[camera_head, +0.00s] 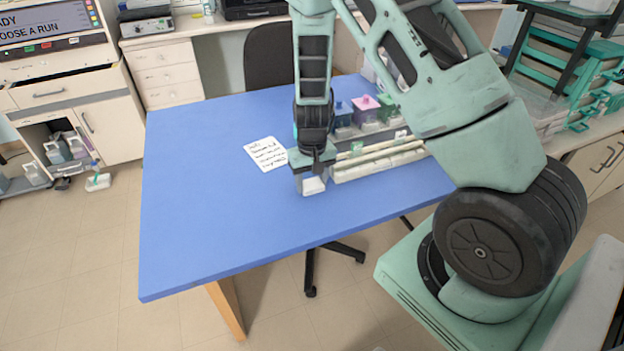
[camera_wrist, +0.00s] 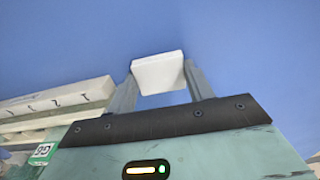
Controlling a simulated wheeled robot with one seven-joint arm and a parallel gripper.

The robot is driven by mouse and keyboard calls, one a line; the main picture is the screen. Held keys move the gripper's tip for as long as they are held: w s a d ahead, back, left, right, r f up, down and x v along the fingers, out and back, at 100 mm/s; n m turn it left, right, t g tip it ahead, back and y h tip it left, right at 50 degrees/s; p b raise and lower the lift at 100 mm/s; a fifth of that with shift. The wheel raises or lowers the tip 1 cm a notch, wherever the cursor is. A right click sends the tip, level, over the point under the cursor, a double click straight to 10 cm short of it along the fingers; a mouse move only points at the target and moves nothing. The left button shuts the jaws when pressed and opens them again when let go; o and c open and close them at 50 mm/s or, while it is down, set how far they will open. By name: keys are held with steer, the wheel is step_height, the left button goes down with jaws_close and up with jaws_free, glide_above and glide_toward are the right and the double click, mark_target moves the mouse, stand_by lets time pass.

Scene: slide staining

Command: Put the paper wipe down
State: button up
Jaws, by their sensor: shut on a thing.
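The paper wipe (camera_wrist: 158,72) is a small white folded pad, held between the two fingertips in the wrist view. It also shows in the head view as a white patch (camera_head: 313,186) under my gripper. My gripper (camera_head: 312,180) points down over the blue table (camera_head: 210,220) and is shut on the wipe. In the wrist view my gripper (camera_wrist: 160,84) has a finger on each side of the wipe. I cannot tell whether the wipe touches the table.
A white numbered rack (camera_head: 385,160) stands just right of my gripper, also in the wrist view (camera_wrist: 55,98). Staining jars, one with a pink lid (camera_head: 364,103), stand behind it. A handwritten note (camera_head: 265,154) lies to the left. The table's left and front are clear.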

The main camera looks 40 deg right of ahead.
mark_target(312, 184)
steer(key=shift+f, duration=0.2)
steer(key=o, duration=1.1)
steer(key=shift+r, duration=0.1)
step_height(312, 184, up, 12)
steer(key=b, duration=0.2)
steer(key=s+a+r+n+y, duration=0.1)
steer(key=s+a+r+n, duration=0.3)
steer(key=s+a, duration=0.55)
steer(key=s+a+r+n, duration=0.35)
steer(key=s+a, duration=0.25)
steer(key=a, duration=0.7)
steer(key=s+a+r+n, duration=0.1)
steer(key=s+a+n, duration=0.1)
steer(key=s, duration=0.6)
steer(key=shift+s+r+n, duration=0.35)
steer(key=shift+n, duration=0.4)
